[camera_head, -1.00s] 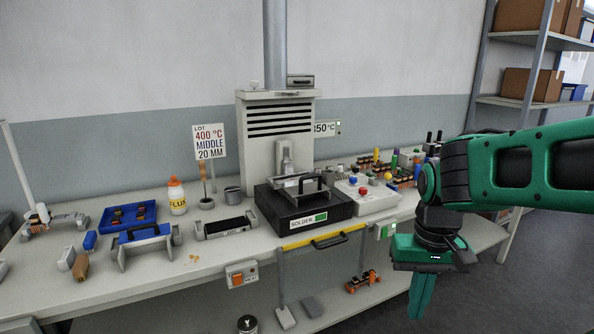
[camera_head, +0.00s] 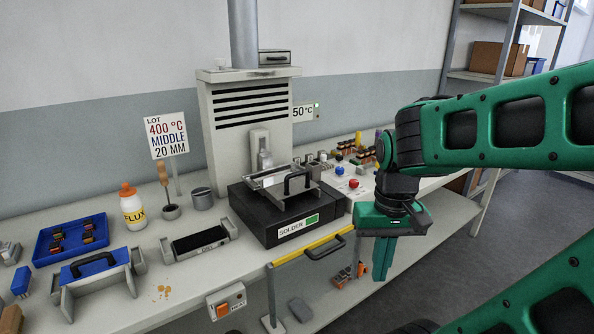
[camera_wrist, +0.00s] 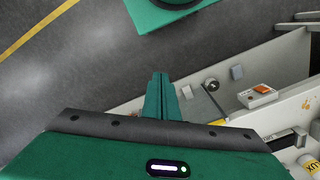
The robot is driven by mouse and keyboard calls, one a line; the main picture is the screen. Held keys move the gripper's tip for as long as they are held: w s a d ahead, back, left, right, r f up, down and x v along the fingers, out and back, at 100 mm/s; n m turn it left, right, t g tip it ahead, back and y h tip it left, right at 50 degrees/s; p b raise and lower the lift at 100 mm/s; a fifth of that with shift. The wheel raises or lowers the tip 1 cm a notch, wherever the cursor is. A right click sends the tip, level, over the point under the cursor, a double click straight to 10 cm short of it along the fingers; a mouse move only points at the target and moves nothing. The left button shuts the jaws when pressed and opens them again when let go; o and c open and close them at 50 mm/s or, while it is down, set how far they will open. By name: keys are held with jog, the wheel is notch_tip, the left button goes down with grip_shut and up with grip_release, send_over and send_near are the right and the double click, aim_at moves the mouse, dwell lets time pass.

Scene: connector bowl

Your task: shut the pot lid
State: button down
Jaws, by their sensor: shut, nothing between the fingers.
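The solder pot (camera_head: 258,224) is a black box labelled SOLDER, set on the bench in front of a grey vented hood. Its lid (camera_head: 290,197), a metal plate with a black upright handle (camera_head: 296,182), lies on top. A pale metal strip shows behind and left of the handle; I cannot tell how much of the opening is covered. My gripper (camera_head: 381,277) is shut and empty, pointing down. In the head view it is right of the pot and lower, apart from it. In the wrist view its fingers (camera_wrist: 160,78) are over the floor beside the bench.
A yellow-edged front panel with a black handle (camera_head: 327,249) is below the pot. Left are a DRI tray (camera_head: 228,232), flux bottle (camera_head: 133,208), grey cup (camera_head: 202,199) and blue tray (camera_head: 68,258). Open floor is at right.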

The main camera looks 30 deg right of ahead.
jog(key=w+r+m+t+h, duration=0.1)
jog(key=w+r+m+t, duration=0.15)
jog(key=w+r, duration=0.45)
jog(key=w+d+r+m+t+h, duration=0.1)
jog(key=w+r+m+h, duration=0.2)
jog(key=w, duration=0.8)
jog(key=w+r+m+t, duration=0.2)
jog(key=w+r+m, duration=0.3)
jog(key=w, duration=0.4)
jog(key=w+d+f, duration=0.3)
jog(key=w+f, duration=0.5)
jog(key=shift+w+f, duration=0.3)
jog(key=shift+f, duration=0.05)
jog(key=shift+d, duration=0.1)
